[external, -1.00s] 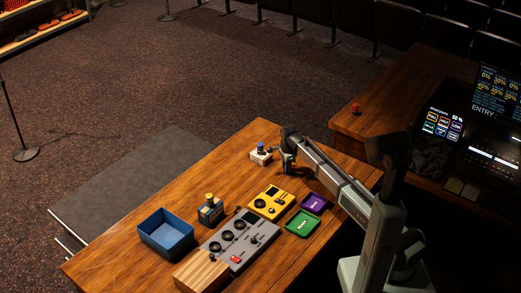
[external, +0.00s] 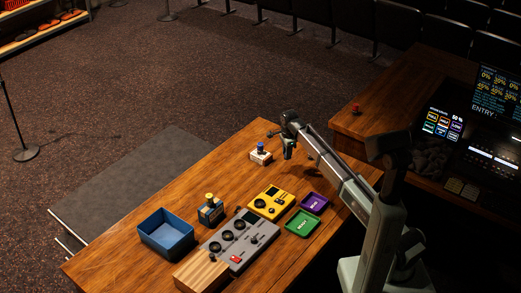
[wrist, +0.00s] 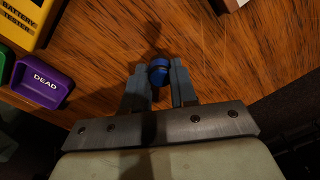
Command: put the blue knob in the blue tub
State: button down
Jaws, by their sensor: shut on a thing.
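The blue knob (wrist: 158,71) is between my gripper's fingers in the wrist view. My gripper (wrist: 159,88) is shut on it, with the wooden desk below. In the external view my gripper (external: 288,154) is above the far right part of the desk, and the knob in it is too small to make out. The blue tub (external: 158,248) stands open at the left end of the desk, well away from my gripper; its inside looks empty.
A white box with a blue top (external: 260,157) stands just left of my gripper. Between gripper and tub are a yellow tester (external: 269,203), a grey panel with black knobs (external: 236,243) and a yellow-topped box (external: 211,214). A purple tray (external: 314,204) and green tray (external: 302,224) lie nearer me.

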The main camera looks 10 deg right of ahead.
jog(key=shift+r, duration=0.65)
jog(key=shift+a, duration=0.1)
jog(key=s+a+n, duration=0.3)
jog(key=s+a, duration=0.1)
jog(key=a, duration=1.3)
jog(key=n, duration=0.7)
send_near(167, 241)
jog(key=shift+w+d+f, duration=0.1)
jog(key=shift+w+f, duration=0.05)
jog(key=shift+f, duration=2.7)
jog(key=shift+f, duration=0.1)
